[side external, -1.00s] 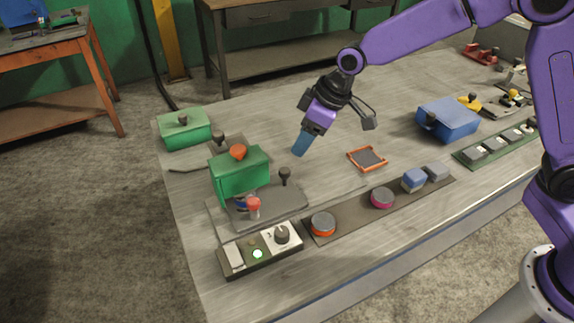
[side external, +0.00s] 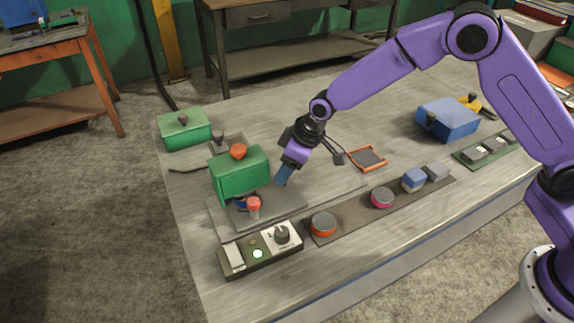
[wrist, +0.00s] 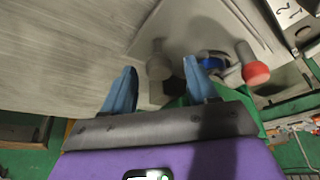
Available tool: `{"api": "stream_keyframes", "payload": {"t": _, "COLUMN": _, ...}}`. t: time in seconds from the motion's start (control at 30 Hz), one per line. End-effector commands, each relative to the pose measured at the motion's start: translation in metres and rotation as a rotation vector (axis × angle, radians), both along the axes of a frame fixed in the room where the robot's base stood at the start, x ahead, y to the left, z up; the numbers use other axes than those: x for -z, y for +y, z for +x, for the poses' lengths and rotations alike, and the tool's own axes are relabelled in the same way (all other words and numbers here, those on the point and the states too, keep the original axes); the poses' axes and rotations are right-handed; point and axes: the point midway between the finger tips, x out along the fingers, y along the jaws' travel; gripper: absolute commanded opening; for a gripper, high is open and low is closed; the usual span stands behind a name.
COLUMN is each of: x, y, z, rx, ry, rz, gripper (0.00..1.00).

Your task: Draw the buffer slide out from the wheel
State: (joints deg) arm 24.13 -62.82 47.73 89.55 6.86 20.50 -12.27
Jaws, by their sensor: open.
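A small machine with a grey base plate (side external: 285,203) stands at the table's near left. It has a green guard (side external: 240,177) with an orange knob, a blue wheel (side external: 240,202) under the guard, and a red-topped post (side external: 253,206). My gripper (side external: 281,181) is open, low over the plate. A grey knobbed post (wrist: 158,62), apparently the buffer slide's handle, shows just beyond and between the fingertips; contact cannot be told. My gripper hides it in the side view.
A control box (side external: 260,248) with a dial and a lit button stands in front of the machine. A strip with round orange and pink pieces (side external: 382,198) runs to the right. A green box (side external: 184,128) stands behind, an orange-framed tray (side external: 367,158) right, and a blue box (side external: 448,118) farther right.

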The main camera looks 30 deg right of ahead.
Motion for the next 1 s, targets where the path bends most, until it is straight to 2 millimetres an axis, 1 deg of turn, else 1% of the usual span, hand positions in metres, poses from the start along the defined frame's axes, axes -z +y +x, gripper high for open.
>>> {"api": "stream_keyframes", "payload": {"t": 0.13, "x": 0.000, "y": 0.000, "z": 0.000, "rx": 0.000, "ry": -0.001, "rz": 0.001, "gripper": 0.58}}
{"api": "stream_keyframes", "payload": {"t": 0.17, "x": 0.000, "y": 0.000, "z": 0.000, "rx": 0.000, "ry": 0.000, "rz": 0.000, "gripper": 0.49}}
{"api": "stream_keyframes", "payload": {"t": 0.2, "x": 0.000, "y": 0.000, "z": 0.000, "rx": 0.000, "ry": 0.000, "rz": 0.000, "gripper": 0.36}}
{"api": "stream_keyframes", "payload": {"t": 0.27, "x": 0.000, "y": 0.000, "z": 0.000, "rx": 0.000, "ry": 0.000, "rz": 0.000, "gripper": 0.16}}
{"api": "stream_keyframes", "payload": {"t": 0.3, "x": 0.000, "y": 0.000, "z": 0.000, "rx": 0.000, "ry": 0.000, "rz": 0.000, "gripper": 0.03}}
{"api": "stream_keyframes", "payload": {"t": 0.33, "x": 0.000, "y": 0.000, "z": 0.000, "rx": 0.000, "ry": 0.000, "rz": 0.000, "gripper": 0.00}}
{"api": "stream_keyframes", "payload": {"t": 0.47, "x": 0.000, "y": -0.001, "z": 0.000, "rx": 0.001, "ry": 0.000, "rz": 0.000, "gripper": 0.00}}
{"api": "stream_keyframes", "payload": {"t": 0.57, "x": -0.001, "y": -0.012, "z": 0.001, "rx": 0.004, "ry": 0.001, "rz": 0.001, "gripper": 0.00}}
{"api": "stream_keyframes", "payload": {"t": 1.0, "x": 0.000, "y": -0.113, "z": 0.001, "rx": 0.009, "ry": 0.003, "rz": 0.000, "gripper": 0.00}}
